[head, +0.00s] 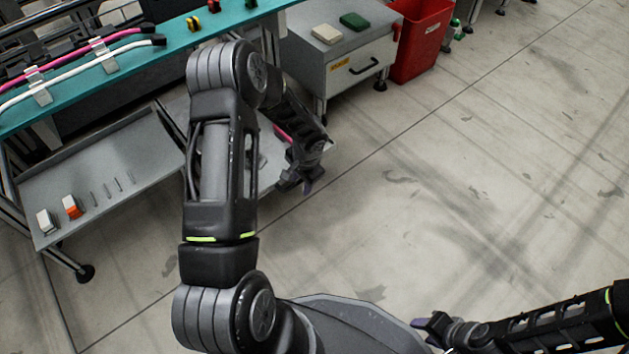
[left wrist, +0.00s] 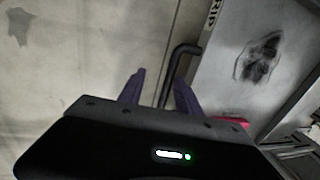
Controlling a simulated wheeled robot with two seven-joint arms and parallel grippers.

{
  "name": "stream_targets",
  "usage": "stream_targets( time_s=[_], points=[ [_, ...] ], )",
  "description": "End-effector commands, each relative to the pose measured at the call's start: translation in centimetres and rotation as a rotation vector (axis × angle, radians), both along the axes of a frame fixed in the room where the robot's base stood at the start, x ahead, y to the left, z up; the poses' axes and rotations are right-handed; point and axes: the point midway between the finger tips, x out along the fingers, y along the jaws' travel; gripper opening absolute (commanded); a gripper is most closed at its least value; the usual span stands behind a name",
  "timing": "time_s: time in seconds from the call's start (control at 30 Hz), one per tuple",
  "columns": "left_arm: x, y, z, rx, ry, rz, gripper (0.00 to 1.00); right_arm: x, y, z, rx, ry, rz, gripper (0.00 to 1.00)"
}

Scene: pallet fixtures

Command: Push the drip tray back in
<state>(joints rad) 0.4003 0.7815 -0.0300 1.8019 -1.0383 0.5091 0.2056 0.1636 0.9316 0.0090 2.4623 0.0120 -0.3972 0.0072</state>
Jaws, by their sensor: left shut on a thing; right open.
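The drip tray (head: 270,153) is a grey tray low under the bench, largely hidden behind my left arm in the head view. In the left wrist view the tray (left wrist: 222,75) shows a dark stain, part of a "DRIP" label and a bent black handle (left wrist: 180,54). My left gripper (head: 308,184) is at the tray's front edge. Its purple fingers (left wrist: 158,88) stand on either side of the handle, shut on it. My right gripper (head: 428,322) is open and empty at the lower right, far from the tray.
A grey shelf (head: 120,165) holds a white box (head: 46,221), an orange-and-white box (head: 72,207) and several thin tools. A teal bench top (head: 175,45) is above. A grey cabinet (head: 340,60) and a red bin (head: 420,40) stand behind. The floor to the right is clear.

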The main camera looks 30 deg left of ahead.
Motion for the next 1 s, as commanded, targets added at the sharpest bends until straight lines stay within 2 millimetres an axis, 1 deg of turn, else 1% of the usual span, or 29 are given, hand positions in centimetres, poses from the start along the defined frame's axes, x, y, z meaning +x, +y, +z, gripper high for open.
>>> stream_targets(
  time_s=[0.03,0.1,0.2,0.3,0.4,0.5,0.67,1.0],
  points=[
    [-0.2,-1.3,-0.3,-0.006,-0.001,-0.007,0.34,0.0,0.0,-0.6,0.000,0.000,0.000,0.41],
    [-0.6,-2.6,-0.3,-0.006,-0.001,-0.008,0.34,0.0,0.0,-0.9,0.000,0.000,0.000,0.41],
    [-0.6,-2.7,2.8,-0.002,-0.004,-0.003,0.34,0.0,0.0,0.9,0.000,0.001,0.000,0.41],
    [-0.7,-3.0,4.5,-0.002,-0.003,-0.003,0.34,0.0,0.0,1.6,0.000,0.000,0.001,0.41],
    [-0.9,-3.2,5.9,-0.002,-0.003,-0.001,0.34,0.0,0.0,2.2,0.000,0.000,0.000,0.41],
    [-0.9,-3.4,6.7,0.000,-0.001,-0.001,0.34,0.0,0.0,2.5,0.000,0.000,0.000,0.41],
    [-1.0,-3.5,7.3,0.000,-0.001,-0.002,0.34,0.0,0.0,2.6,0.000,0.000,0.000,0.41],
    [-1.1,-3.4,7.2,-0.001,0.001,0.000,0.34,0.0,0.0,2.5,0.000,0.000,0.000,0.41]
  ],
)
